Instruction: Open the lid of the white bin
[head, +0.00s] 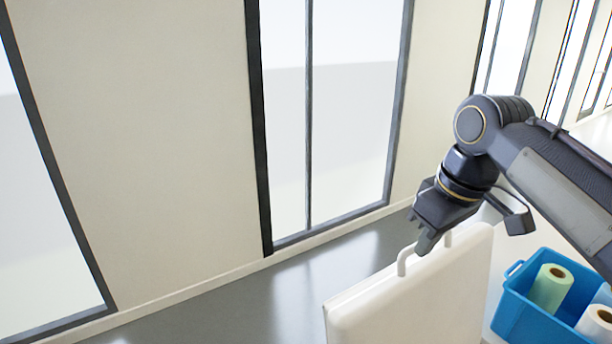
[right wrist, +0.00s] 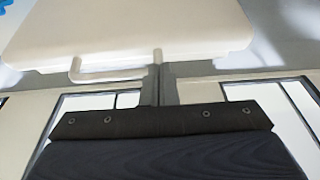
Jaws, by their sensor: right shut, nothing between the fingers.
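The white bin's lid (head: 410,300) shows at the bottom of the head view as a pale panel, raised and standing steeply on edge. A looped handle (head: 403,258) sits on its top edge. My right gripper (head: 424,246) is shut and empty, with its fingertips at the handle. In the right wrist view, the lid (right wrist: 130,28) fills the top, and the handle (right wrist: 95,77) lies beside the closed fingers (right wrist: 160,82). I cannot tell whether the fingers touch the handle. The body of the bin is not clearly visible. My left gripper is out of view.
A blue crate (head: 512,305) with a green roll (head: 551,287) and a white roll (head: 597,322) stands to the right of the lid. Behind are a beige wall (head: 160,130) and tall windows. The grey floor (head: 255,305) left of the lid is clear.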

